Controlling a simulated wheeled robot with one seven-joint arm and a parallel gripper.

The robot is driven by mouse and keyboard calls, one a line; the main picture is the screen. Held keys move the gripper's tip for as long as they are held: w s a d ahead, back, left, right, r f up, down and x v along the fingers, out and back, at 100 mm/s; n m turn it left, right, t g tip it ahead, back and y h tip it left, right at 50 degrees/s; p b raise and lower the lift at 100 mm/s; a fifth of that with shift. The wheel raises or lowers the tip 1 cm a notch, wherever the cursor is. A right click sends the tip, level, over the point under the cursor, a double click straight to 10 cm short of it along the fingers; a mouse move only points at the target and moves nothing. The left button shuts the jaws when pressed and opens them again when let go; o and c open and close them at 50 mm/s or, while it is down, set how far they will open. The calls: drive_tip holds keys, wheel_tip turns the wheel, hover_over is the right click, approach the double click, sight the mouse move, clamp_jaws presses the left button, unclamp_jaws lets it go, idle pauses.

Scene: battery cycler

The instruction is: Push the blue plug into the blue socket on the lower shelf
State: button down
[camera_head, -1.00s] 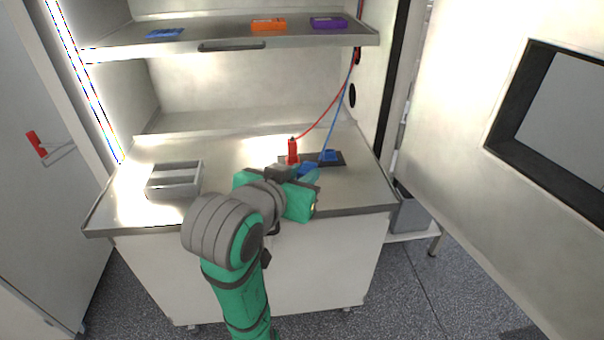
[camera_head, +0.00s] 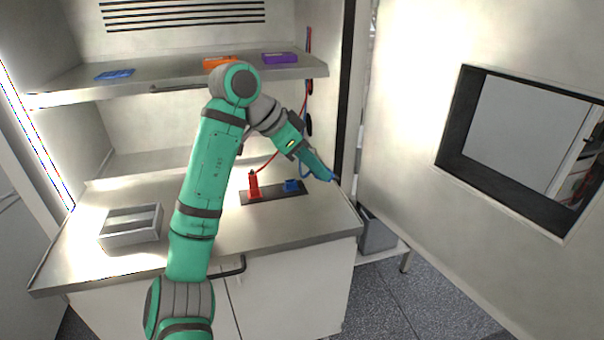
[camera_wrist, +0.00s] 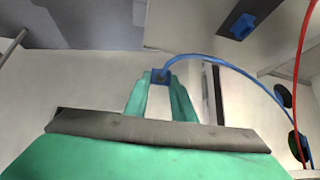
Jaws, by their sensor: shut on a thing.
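The blue plug (camera_wrist: 160,75) is pinched between the fingertips of my gripper (camera_wrist: 160,84) in the wrist view, with a blue cable running off from it to the right. In the head view my gripper (camera_head: 322,170) points down and right, with the blue plug (camera_head: 333,177) at its tip. The blue socket (camera_head: 291,185) sits on a dark plate (camera_head: 273,197) on the lower shelf, left of the plug in the picture. The socket (camera_wrist: 241,27) also shows at the upper right of the wrist view, clearly apart from the plug.
A red plug (camera_head: 253,187) stands upright on the dark plate, with a red cable rising from it. A grey tray (camera_head: 131,226) lies on the left of the lower shelf (camera_head: 290,222). The upper shelf (camera_head: 170,82) holds blue, orange and purple items. A cabinet door stands at right.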

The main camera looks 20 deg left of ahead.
drive_tip(key=shift+w+d+r+m+g, duration=0.1)
drive_tip(key=shift+w+d+m+g, duration=0.15)
drive_tip(key=shift+w+m+g, duration=0.3)
drive_tip(key=w+f+m+g+y, duration=0.2)
drive_tip(key=w+m+g+y, duration=0.35)
drive_tip(key=m, duration=0.55)
drive_tip(key=w+a+r+m+t+y, duration=0.1)
drive_tip(key=w+a+m+t+y, duration=0.3)
drive_tip(key=a+m, duration=0.45)
wheel_tip(320, 180, down, 6)
drive_tip(key=a+n+t+h, duration=0.1)
drive_tip(key=a, duration=0.1)
drive_tip(key=shift+w+r+n, duration=0.15)
drive_tip(key=shift+w+n, duration=0.05)
drive_tip(key=shift+n, duration=0.1)
drive_tip(key=shift+w+d, duration=0.1)
idle(1.1)
